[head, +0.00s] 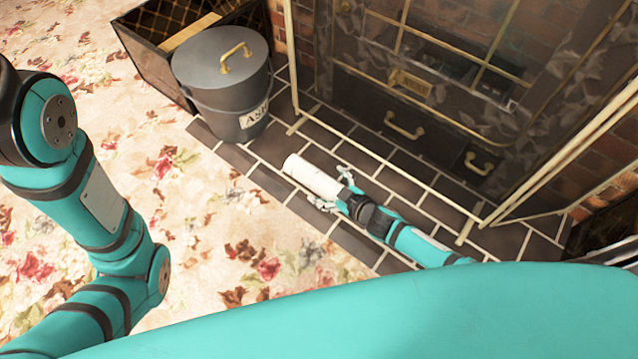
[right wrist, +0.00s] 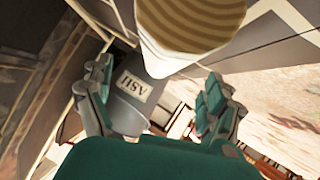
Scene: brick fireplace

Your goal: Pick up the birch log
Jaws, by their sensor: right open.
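The birch log (head: 312,176) is a pale, white-barked cylinder that appears to lie on the dark hearth tiles. In the right wrist view its striped tan end (right wrist: 190,22) faces the camera at the top, beyond the fingertips. My right gripper (head: 334,188) is open at the log's near end, with one finger toward each side. In the right wrist view the open fingers (right wrist: 158,85) are spread wide with nothing clasped between them. Whether a finger touches the log cannot be told. My left arm shows at the left of the head view, but its gripper is not visible.
A grey lidded ash bucket (head: 222,80) stands beyond the log, in front of a dark wooden box (head: 150,60). The fireplace screen (head: 400,165) with brass framing rises along the right of the tiles. Floral carpet (head: 215,225) lies open to the left.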

